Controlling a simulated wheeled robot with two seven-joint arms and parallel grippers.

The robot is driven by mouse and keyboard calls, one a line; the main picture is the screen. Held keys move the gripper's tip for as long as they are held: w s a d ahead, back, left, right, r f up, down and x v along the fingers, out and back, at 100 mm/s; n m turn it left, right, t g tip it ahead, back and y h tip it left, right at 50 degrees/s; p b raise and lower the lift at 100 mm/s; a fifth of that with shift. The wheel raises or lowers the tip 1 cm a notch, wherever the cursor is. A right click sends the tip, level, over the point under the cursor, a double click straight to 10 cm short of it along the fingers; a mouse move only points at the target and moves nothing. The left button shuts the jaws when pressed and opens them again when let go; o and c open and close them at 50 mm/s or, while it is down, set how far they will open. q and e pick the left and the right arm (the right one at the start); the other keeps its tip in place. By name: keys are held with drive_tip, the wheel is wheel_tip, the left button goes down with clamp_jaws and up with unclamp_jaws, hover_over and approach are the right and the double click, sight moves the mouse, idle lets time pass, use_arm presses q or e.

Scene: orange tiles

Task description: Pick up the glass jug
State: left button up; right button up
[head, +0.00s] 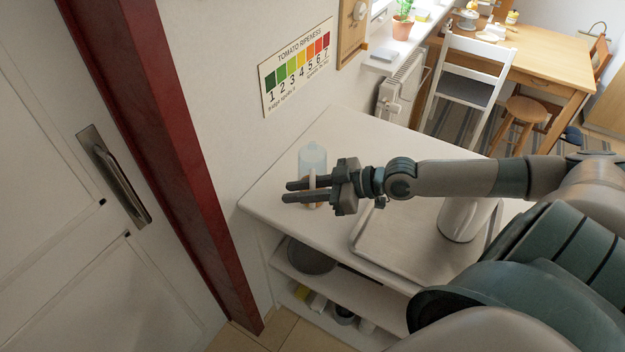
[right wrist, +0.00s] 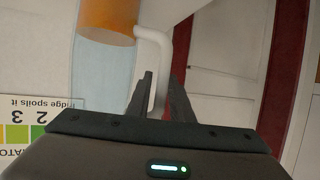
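The glass jug (head: 313,158) stands upright near the left part of the white countertop. It has a pale blue, see-through body and a light handle. In the right wrist view the blue body (right wrist: 100,75), an orange end part (right wrist: 108,20) and the white handle (right wrist: 156,45) show close up. My right gripper (head: 286,191) reaches in from the right at the jug. The fingers hide part of the jug's lower body. My left gripper is not in view.
A metal tray (head: 385,252) holding a pale cylinder (head: 466,218) lies on the countertop (head: 262,196) to the right, under my right arm. A wall with a tomato chart (head: 296,68) stands behind. A red door frame (head: 165,150) is at the left.

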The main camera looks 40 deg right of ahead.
clamp_jaws()
drive_tip(key=shift+r, duration=0.1)
idle(1.2)
